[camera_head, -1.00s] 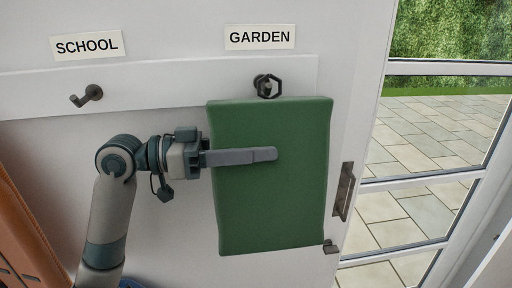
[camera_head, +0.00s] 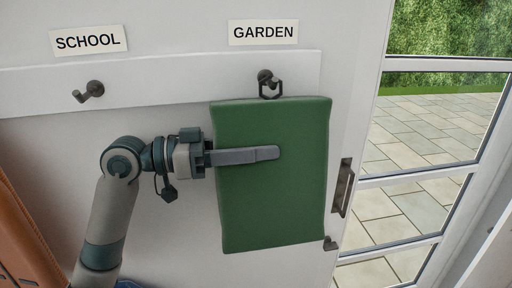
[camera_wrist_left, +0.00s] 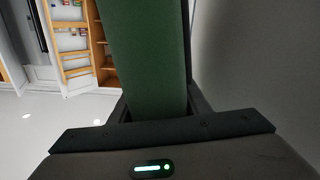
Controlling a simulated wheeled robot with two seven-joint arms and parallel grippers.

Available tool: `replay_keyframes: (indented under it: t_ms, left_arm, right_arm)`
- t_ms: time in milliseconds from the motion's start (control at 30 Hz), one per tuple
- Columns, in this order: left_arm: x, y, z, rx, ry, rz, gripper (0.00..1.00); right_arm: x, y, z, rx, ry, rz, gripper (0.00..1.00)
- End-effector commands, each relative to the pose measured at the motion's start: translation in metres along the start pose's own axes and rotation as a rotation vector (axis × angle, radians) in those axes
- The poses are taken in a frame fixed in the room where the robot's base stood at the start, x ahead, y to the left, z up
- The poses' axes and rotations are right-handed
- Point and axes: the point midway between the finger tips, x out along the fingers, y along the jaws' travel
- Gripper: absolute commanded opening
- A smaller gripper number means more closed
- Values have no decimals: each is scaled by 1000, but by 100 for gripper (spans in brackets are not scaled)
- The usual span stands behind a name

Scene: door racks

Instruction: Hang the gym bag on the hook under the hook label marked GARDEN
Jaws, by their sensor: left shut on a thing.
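The green gym bag (camera_head: 270,210) hangs upright against the white board wall, with a small dark loop (camera_head: 271,94) on its top edge. The GARDEN label (camera_head: 264,32) is above it, and a dark hook (camera_head: 265,76) sits between label and bag. The loop overlaps the hook's lower part; I cannot tell for certain whether it is around the hook or in front of it. My left gripper (camera_head: 245,156) is shut on the bag from its left side, one finger across its front. The left wrist view shows the bag (camera_wrist_left: 150,60) between the fingers. My right gripper is out of view.
The SCHOOL label (camera_head: 88,41) is at the left, above an empty hook (camera_head: 89,92). A door handle (camera_head: 342,187) and glazed door frame (camera_head: 420,185) stand close to the bag's right. A brown-orange object (camera_head: 25,235) is at the lower left. The wall between the hooks is clear.

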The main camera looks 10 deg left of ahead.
Motion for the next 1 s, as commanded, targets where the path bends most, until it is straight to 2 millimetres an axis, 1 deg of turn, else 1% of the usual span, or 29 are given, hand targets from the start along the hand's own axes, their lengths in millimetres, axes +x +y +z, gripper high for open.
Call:
replay_keyframes:
  t_ms: [333, 367, 400, 433, 833, 1000]
  left_arm:
    - [0, 0, -1, 0, 1, 0, 0]
    - [0, 0, -1, 0, 1, 1, 48]
    - [0, 0, -1, 0, 1, 1, 57]
    - [0, 0, 0, 0, 1, 1, 64]
    - [0, 0, 1, -1, -2, 0, 65]
    - [-8, -1, 2, 1, -2, -2, 65]
  right_arm:
    - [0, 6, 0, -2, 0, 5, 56]
    - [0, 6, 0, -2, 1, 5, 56]
    - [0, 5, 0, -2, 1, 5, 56]
    - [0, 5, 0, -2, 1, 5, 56]
    - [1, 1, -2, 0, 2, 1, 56]
    - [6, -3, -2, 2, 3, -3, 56]
